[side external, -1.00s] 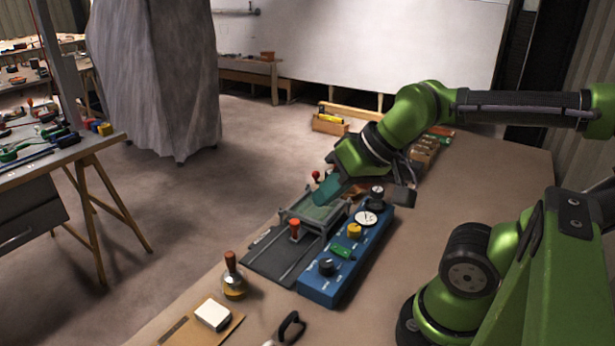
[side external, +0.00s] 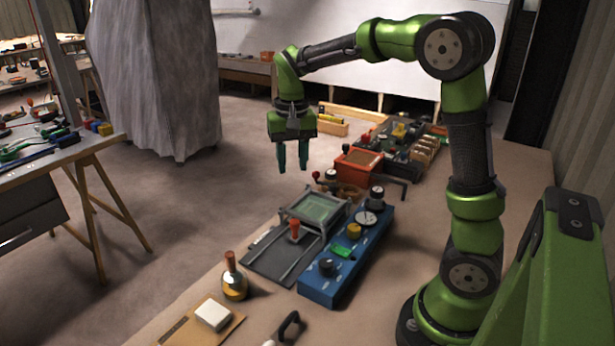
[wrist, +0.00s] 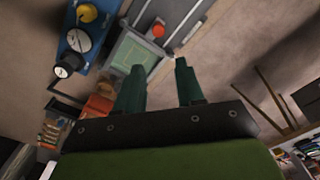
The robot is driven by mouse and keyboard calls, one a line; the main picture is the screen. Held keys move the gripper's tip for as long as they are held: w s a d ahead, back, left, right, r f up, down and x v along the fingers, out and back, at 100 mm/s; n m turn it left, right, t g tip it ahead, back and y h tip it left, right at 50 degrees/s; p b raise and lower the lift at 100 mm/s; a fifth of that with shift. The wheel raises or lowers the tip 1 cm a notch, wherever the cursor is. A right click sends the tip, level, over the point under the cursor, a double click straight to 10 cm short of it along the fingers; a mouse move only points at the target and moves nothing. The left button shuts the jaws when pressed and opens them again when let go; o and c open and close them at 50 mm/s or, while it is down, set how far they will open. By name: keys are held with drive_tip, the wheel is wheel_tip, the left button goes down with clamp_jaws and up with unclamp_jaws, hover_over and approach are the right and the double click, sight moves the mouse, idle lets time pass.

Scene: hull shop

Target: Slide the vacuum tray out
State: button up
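The vacuum tray appears to be the grey-framed piece with a green surface (side external: 316,208), sitting at the far end of a dark base with rails (side external: 270,257). An orange-red knob (side external: 294,227) stands at its near edge. The tray (wrist: 131,50) and the knob (wrist: 158,31) also show in the wrist view. My gripper (side external: 293,170) hangs fingers down, above and beyond the tray, clear of it. Its two green fingers (wrist: 157,80) are apart with nothing between them.
A blue console (side external: 345,258) with a gauge and knobs lies along the right side of the base. A red box (side external: 358,165) and other gear stand behind. A bottle (side external: 234,277) and a white block (side external: 212,316) are in front. The bench's left edge is close.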

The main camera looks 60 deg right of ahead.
sight(295, 221)
wheel_tip(295, 221, down, 16)
drive_tip(key=shift+s+r, duration=0.1)
idle(0.5)
clamp_jaws()
